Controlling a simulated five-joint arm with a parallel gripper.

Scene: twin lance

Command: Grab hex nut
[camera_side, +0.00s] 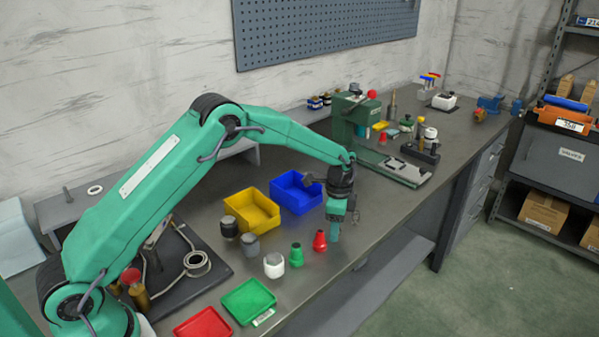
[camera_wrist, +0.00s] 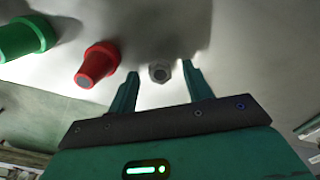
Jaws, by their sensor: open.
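The hex nut (camera_wrist: 160,71) is a small pale grey piece with a dark round hole. In the wrist view it lies on the bench, between and just beyond the two fingertips of my gripper (camera_wrist: 157,74). The fingers are apart and nothing is held between them. In the side view my gripper (camera_side: 335,230) points down low over the bench, just right of the red part. I cannot make out the nut in the side view; the gripper likely covers it.
A red tapered part (camera_side: 320,241) stands close left of my gripper, also in the wrist view (camera_wrist: 98,65). A green one (camera_side: 296,255) and a white-capped one (camera_side: 274,265) stand farther left. Blue (camera_side: 318,201) and yellow (camera_side: 277,222) bins lie behind. The bench's front edge is near.

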